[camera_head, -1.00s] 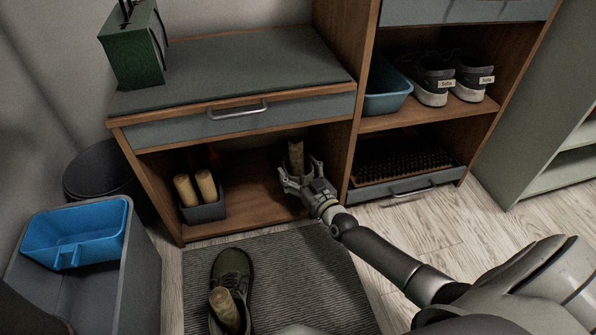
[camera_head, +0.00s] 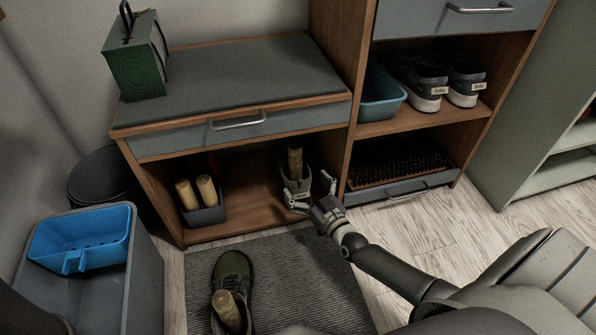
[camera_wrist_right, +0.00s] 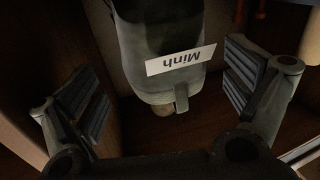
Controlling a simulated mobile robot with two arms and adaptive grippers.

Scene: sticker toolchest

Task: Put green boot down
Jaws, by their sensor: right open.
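A grey-green boot (camera_head: 298,184) with a wooden insert (camera_head: 295,161) stands upright on the floor of the open compartment under the bench, near its right side. In the right wrist view the boot (camera_wrist_right: 158,35) shows its heel with a white "Minh" label (camera_wrist_right: 181,60). My right gripper (camera_head: 312,193) is open at the compartment's front, behind the boot's heel. Its two fingers are spread to either side with visible gaps to the boot. A dark green boot (camera_head: 233,272) with a wooden insert stands on the mat. My left gripper is not in view.
A grey holder (camera_head: 205,216) with wooden inserts stands at the compartment's left. A brush tray (camera_head: 390,187) lies right of the divider, below sneakers (camera_head: 425,80) and a teal bin (camera_head: 380,96). The grey mat (camera_head: 300,285) is mostly clear. A blue tray (camera_head: 85,240) is at left.

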